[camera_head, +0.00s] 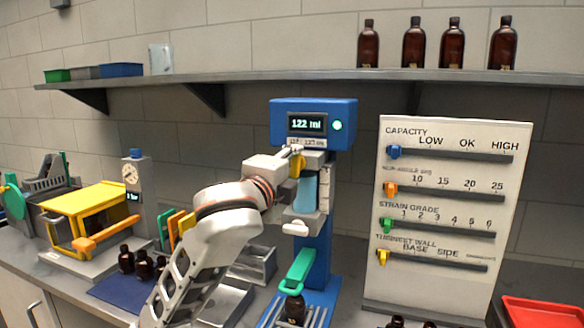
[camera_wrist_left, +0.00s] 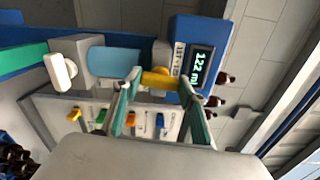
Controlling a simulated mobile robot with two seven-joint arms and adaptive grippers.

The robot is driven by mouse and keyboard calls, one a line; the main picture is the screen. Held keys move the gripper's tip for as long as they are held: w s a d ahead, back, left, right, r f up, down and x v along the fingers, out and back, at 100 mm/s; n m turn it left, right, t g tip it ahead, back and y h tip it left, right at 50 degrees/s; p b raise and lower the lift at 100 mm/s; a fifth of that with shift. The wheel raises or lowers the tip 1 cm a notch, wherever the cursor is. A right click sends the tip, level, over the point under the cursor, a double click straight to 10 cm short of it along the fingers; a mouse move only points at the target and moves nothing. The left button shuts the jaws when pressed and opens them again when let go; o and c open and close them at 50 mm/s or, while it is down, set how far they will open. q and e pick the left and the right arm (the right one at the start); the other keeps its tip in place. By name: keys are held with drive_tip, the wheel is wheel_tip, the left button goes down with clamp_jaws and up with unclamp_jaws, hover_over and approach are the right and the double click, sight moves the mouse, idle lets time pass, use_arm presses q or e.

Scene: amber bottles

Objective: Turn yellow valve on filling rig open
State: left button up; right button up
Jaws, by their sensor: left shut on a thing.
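The blue filling rig (camera_head: 283,108) stands at the centre, its display reading 122 ml beside a lit green light. Its yellow valve (camera_head: 296,167) sits below the display, in front of the blue cylinder (camera_head: 305,191); its handle looks about vertical in the head view. My left gripper (camera_head: 294,152) is at the valve and partly hides it. In the left wrist view, the fingers (camera_wrist_left: 159,80) are on either side of the yellow valve handle (camera_wrist_left: 158,81), shut on it. An amber bottle (camera_head: 295,308) stands upright on the rig's base under a green lever (camera_head: 298,268). My right gripper is not in view.
A white gauge board (camera_head: 450,215) with coloured sliders stands close on the right. A yellow machine (camera_head: 90,215) and several amber bottles (camera_head: 143,266) are at left, metal trays (camera_head: 256,265) beside the rig. Several bottles (camera_head: 452,45) line the shelf. A red tray (camera_head: 540,312) is at far right.

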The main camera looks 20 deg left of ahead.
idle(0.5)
use_arm(q)
drive_tip(key=o, duration=1.1)
drive_tip(key=shift+s, duration=0.15)
drive_tip(key=s, duration=0.7)
drive_tip(key=shift+s+a, duration=0.15)
